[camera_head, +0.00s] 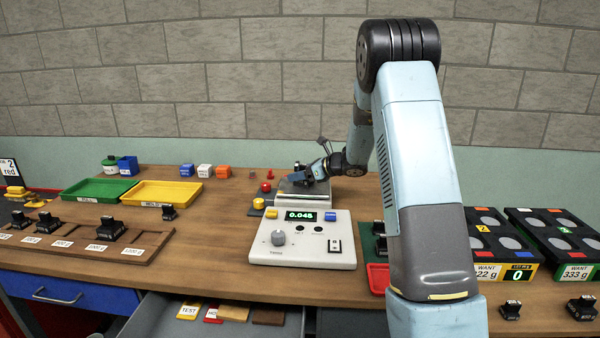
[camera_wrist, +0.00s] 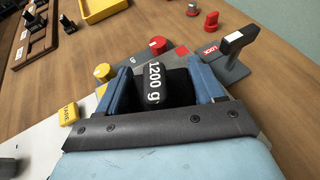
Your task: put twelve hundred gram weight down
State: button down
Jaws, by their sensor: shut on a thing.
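The black weight marked 1200 g (camera_wrist: 154,84) sits between the two blue fingers of my gripper (camera_wrist: 162,76) in the wrist view. My gripper is shut on it. In the head view my gripper (camera_head: 306,175) is at the plate of the scale (camera_head: 302,248), behind its display. The display reads about 0.045. I cannot tell whether the weight touches the plate.
A weight rack (camera_head: 158,245) with black weights lies at the left. Green (camera_head: 98,190) and yellow (camera_head: 163,194) trays stand behind it. A lever marked LOCK (camera_wrist: 235,40) rises beside my gripper. Boxes marked WANT (camera_head: 497,272) stand at the right. Bare table lies left of the scale.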

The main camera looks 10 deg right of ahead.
jog(key=shift+c, duration=0.7)
grip_release()
